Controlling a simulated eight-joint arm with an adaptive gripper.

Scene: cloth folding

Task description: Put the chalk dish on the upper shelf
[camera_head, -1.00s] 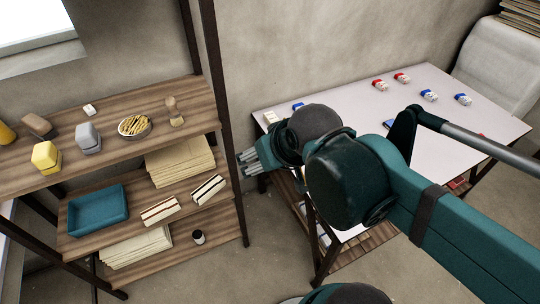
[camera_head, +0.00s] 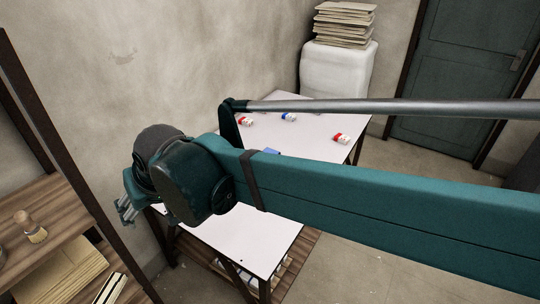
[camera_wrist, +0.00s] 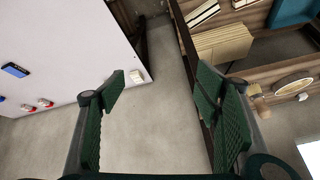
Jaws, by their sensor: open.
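My gripper (camera_head: 125,208) is open and empty. In the wrist view its two green pads (camera_wrist: 165,95) stand wide apart, with bare floor between and below them. A round, pale-rimmed dish (camera_wrist: 294,85) lies on a wooden shelf board at the right of the wrist view, well outside the pads. I cannot tell whether it is the chalk dish. A small whitish block (camera_wrist: 137,76) lies at the near corner of the white table (camera_wrist: 75,45), just beyond the left pad. The upper shelf (camera_head: 42,220) shows only in part at the lower left of the head view.
A brush-like wooden item (camera_head: 30,228) stands on the shelf. A dark shelf post (camera_head: 60,150) rises between shelf and table. Red and blue small items, including a red one (camera_head: 341,138), lie on the table. A white cabinet (camera_head: 335,75) with stacked papers stands behind.

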